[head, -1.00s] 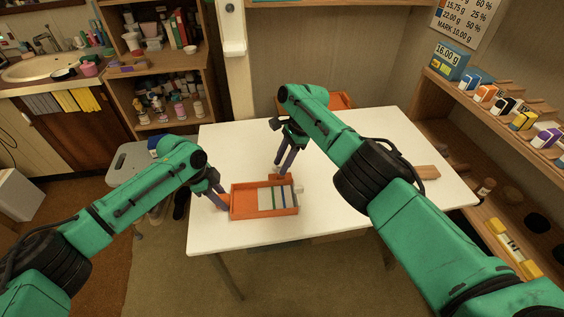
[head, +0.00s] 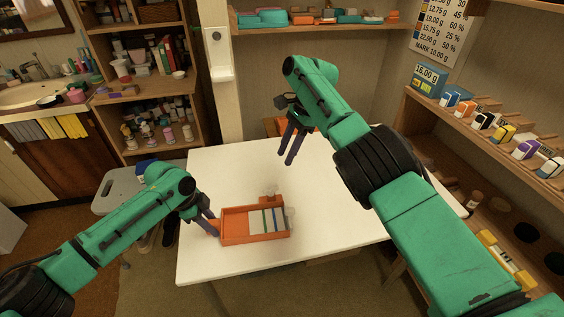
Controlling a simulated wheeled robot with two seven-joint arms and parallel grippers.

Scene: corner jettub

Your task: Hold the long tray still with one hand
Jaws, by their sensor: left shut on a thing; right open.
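The long orange tray (head: 235,240) lies near the front left of the white table (head: 330,215). White, green and blue strips (head: 268,221) lie side by side in its right part, and its left part looks empty. A small clear object (head: 289,215) is at its right end. My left gripper (head: 214,228) is shut on the tray's left end. My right gripper (head: 287,158) is open and empty, raised above the table behind the tray and apart from it.
An orange container (head: 275,126) at the table's back is partly hidden by my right arm. A shelf with small boxes (head: 505,133) stands along the right. A grey stool (head: 118,186) is left of the table. The table's middle is clear.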

